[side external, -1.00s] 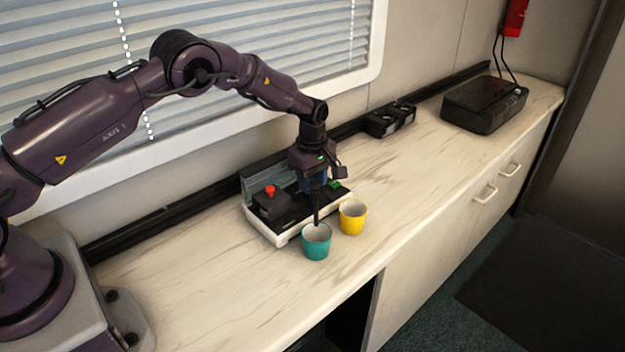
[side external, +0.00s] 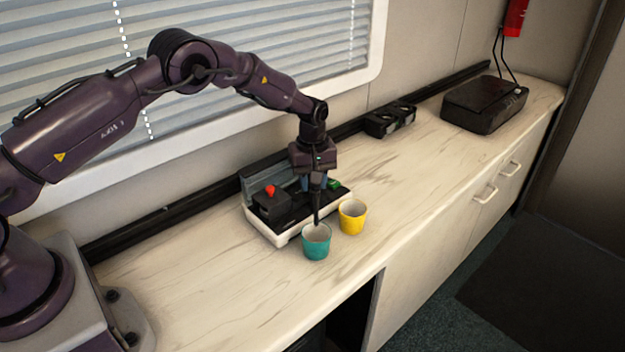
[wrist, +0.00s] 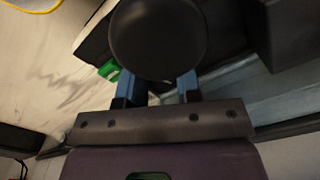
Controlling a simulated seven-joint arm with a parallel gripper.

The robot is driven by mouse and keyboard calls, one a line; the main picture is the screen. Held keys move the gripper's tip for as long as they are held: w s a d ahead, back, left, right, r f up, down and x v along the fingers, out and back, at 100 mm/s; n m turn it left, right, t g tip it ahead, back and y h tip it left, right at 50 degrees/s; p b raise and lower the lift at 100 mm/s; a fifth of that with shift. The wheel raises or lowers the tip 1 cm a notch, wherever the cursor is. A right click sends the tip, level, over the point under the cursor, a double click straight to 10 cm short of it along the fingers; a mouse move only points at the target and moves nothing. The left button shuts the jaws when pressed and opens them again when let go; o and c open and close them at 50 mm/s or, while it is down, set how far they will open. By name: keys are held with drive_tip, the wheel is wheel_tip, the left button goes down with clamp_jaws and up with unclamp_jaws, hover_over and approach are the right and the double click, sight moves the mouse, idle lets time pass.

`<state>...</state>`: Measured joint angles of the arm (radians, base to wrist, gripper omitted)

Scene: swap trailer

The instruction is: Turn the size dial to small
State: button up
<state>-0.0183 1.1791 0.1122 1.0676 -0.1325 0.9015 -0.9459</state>
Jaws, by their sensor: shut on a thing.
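My gripper (side external: 315,184) points down over the black-topped machine with a pale base (side external: 287,237) on the counter. Its blue fingers straddle a dark rounded knob (wrist: 158,38) in the wrist view, and the gripper is shut on it. The knob hides the fingertips. In the side view a thin black part (side external: 317,207) hangs below the gripper, just behind the teal cup's rim. I cannot read any size marks, so the dial's setting cannot be told.
A teal cup (side external: 316,244) and a yellow cup (side external: 352,218) stand in front of the machine. A red button (side external: 270,191) is on its left and a green part (side external: 335,184) on its right. A black box (side external: 484,108) stands far right; the counter between is mostly clear.

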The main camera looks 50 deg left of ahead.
drive_tip(key=shift+r+m, duration=0.1)
drive_tip(key=shift+m, duration=0.5)
drive_tip(key=o, duration=0.6)
drive_tip(key=shift+o, duration=0.2)
wheel_tip(320, 180, up, 13)
drive_tip(key=shift+d, duration=0.1)
